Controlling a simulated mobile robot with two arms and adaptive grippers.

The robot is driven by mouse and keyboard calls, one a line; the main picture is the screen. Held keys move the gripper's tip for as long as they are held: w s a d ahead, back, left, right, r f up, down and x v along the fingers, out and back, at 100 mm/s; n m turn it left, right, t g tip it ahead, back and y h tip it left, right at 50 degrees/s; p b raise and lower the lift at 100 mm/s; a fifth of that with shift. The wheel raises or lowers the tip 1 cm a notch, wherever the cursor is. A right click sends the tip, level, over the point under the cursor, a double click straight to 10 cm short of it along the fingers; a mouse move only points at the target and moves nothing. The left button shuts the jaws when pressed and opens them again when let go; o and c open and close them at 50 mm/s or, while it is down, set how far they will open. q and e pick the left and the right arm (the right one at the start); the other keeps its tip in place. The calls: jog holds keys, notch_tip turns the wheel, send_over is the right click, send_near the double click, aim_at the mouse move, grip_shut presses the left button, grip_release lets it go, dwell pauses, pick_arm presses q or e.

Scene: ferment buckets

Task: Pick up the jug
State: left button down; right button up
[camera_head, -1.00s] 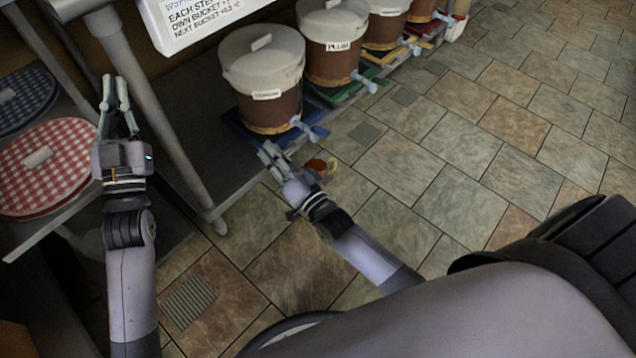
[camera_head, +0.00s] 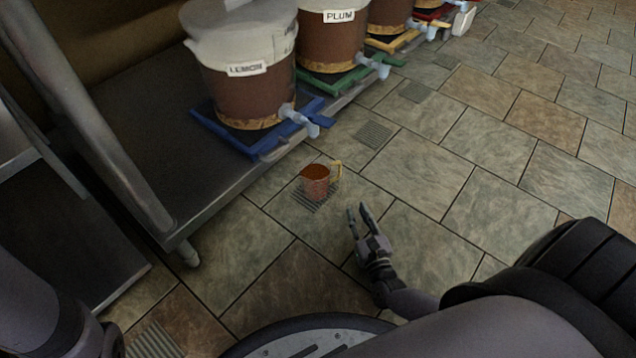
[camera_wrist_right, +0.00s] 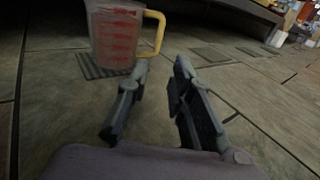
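The jug (camera_head: 316,183) is a small clear measuring jug with reddish-brown liquid and a yellow handle. It stands upright on the tiled floor, partly over a floor drain grate, below the lemon bucket's tap. It also shows in the right wrist view (camera_wrist_right: 117,38), at the top left, with red markings and its handle to the right. My right gripper (camera_head: 359,212) is open and empty, low over the floor, to the right of and nearer than the jug. The right wrist view shows its two fingers (camera_wrist_right: 160,92) apart, with the jug beyond them. My left gripper is out of the head view.
The lemon bucket (camera_head: 247,90) stands on a blue tray (camera_head: 262,143) on a low metal shelf, its tap over the edge. The plum bucket (camera_head: 331,45) and others stand farther along. A metal table leg (camera_head: 125,170) rises at left. The floor to the right is clear.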

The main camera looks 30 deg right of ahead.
jog(key=b, duration=0.4)
send_near(340, 169)
jog(key=x, duration=0.4)
jog(key=shift+w+f, duration=0.1)
jog(key=shift+f, duration=0.3)
jog(key=shift+w+d+r+b, duration=0.15)
jog(key=shift+w+b, duration=0.25)
jog(key=shift+w, duration=0.15)
jog(key=b+x, duration=0.2)
jog(key=x, duration=0.2)
jog(key=shift+w+b, duration=0.15)
jog(key=shift+b, duration=0.25)
jog(key=shift+w+d+r, duration=0.1)
jog(key=shift+w, duration=0.35)
jog(key=shift+c, duration=0.5)
grip_shut()
jog(key=shift+r, duration=0.15)
